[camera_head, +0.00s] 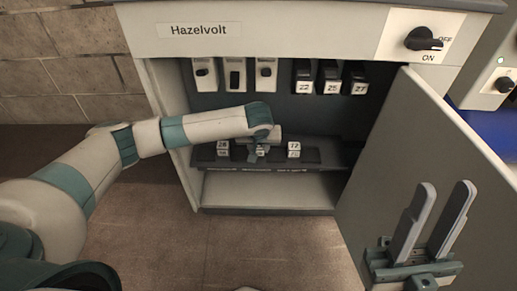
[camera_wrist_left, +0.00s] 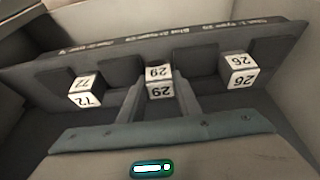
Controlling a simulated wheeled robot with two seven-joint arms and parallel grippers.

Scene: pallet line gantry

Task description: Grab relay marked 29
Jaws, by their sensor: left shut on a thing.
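The relay marked 29 (camera_wrist_left: 159,82) sits in the middle of the lower rack, its white label upside down in the left wrist view. My left gripper (camera_wrist_left: 160,90) has one finger on each side of it and is shut on it. In the head view the left gripper (camera_head: 259,150) reaches into the open cabinet and hides most of this relay. Its neighbours on the rack are one relay (camera_wrist_left: 86,92) at left and another (camera_wrist_left: 240,70) at right in the wrist view. My right gripper (camera_head: 445,188) is open and empty, at lower right in front of the cabinet door.
The cabinet (camera_head: 275,34) labelled Hazelvolt has its door (camera_head: 400,150) swung open at the right. An upper row holds relays marked 22, 25 and 27 (camera_head: 331,80) beside several switch modules (camera_head: 235,75). A rotary switch (camera_head: 423,39) is at top right. The bottom shelf (camera_head: 265,190) is empty.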

